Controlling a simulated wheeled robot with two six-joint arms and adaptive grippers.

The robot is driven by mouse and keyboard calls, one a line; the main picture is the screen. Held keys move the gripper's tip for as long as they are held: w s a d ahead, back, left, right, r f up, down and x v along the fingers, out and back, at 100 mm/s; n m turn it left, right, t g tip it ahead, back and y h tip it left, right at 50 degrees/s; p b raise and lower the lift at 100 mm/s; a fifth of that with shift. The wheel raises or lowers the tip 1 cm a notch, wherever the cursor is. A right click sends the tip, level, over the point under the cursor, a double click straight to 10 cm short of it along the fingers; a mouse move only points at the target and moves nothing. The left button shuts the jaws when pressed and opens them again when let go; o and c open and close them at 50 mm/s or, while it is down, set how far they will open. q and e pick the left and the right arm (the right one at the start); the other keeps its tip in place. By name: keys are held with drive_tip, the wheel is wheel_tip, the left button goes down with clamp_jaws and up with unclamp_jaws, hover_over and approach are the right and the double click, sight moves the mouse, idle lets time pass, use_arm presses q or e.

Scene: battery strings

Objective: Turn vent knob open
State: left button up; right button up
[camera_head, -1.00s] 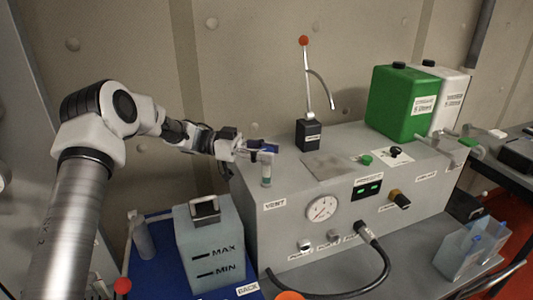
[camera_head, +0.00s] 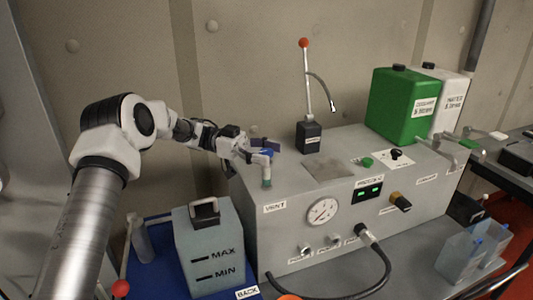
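The vent fitting is a short pale green upright stub (camera_head: 267,180) at the left end of the grey machine's top, above the VENT label (camera_head: 275,208). A small blue knob (camera_head: 267,152) sits at its top. My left gripper (camera_head: 264,150) comes in from the left at the knob's height. Its fingers look spread, one dark finger behind the knob and one pale finger in front. I cannot tell whether they touch the knob. My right gripper is not in view.
The grey machine (camera_head: 285,240) carries a round gauge (camera_head: 322,211), a green display and a black hose. A black-based stand (camera_head: 308,137) with a red-tipped rod rises behind. Green (camera_head: 402,105) and white canisters stand at the back right. A MAX/MIN tank (camera_head: 208,250) stands at lower left.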

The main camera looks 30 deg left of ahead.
use_arm(q)
drive_tip(key=a, duration=1.1)
drive_tip(key=shift+s+a, duration=0.25)
drive_tip(key=shift+a, duration=0.15)
